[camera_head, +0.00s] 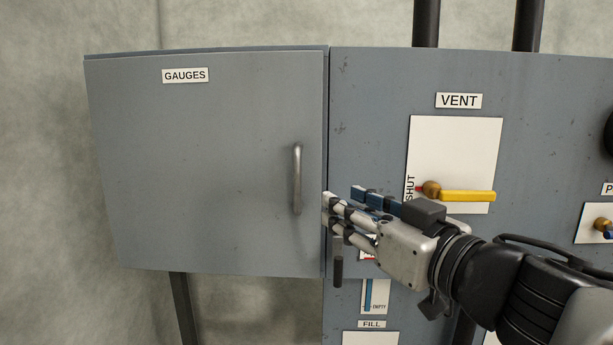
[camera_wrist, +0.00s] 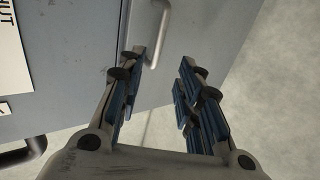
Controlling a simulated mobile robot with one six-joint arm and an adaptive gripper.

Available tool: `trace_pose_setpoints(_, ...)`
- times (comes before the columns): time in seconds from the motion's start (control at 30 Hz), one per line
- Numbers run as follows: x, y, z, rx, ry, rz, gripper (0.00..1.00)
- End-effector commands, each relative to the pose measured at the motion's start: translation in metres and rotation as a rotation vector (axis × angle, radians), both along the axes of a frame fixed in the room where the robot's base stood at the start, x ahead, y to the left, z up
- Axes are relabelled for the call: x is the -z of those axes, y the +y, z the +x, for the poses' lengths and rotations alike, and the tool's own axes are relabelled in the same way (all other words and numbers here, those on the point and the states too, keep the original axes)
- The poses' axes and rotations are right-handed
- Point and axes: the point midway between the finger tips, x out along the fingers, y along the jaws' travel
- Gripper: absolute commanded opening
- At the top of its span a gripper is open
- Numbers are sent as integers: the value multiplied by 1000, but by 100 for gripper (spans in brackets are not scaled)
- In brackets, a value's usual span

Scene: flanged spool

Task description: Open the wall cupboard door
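The wall cupboard door (camera_head: 200,170) is a flat grey-blue panel labelled GAUGES, at the left of the head view. It appears shut. Its vertical metal bar handle (camera_head: 297,180) is near the right edge. The handle also shows at the top of the wrist view (camera_wrist: 160,35), beyond the fingertips. My gripper (camera_head: 341,197) is to the right of the handle and apart from it in the head view. In the wrist view my gripper (camera_wrist: 161,58) has its blue-padded fingers spread, with nothing between them.
A grey panel (camera_head: 375,75) adjoins the cupboard on the right. It carries a VENT plate (camera_head: 455,140) with a yellow lever (camera_head: 467,196), behind and above my gripper. A dark vertical bar handle (camera_head: 337,262) is below my fingers. Bare wall (camera_head: 45,180) lies left of the cupboard.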

Motion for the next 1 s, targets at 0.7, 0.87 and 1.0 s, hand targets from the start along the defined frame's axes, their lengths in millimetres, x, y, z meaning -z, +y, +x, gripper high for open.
trace_pose_setpoints(0.7, 1, 75, 120, 0, 0, -1, 33)
trace_pose_setpoints(0.87, 0, 81, 130, 1, -1, -1, 33)
trace_pose_setpoints(1.0, 0, 82, 131, 2, -1, 0, 33)
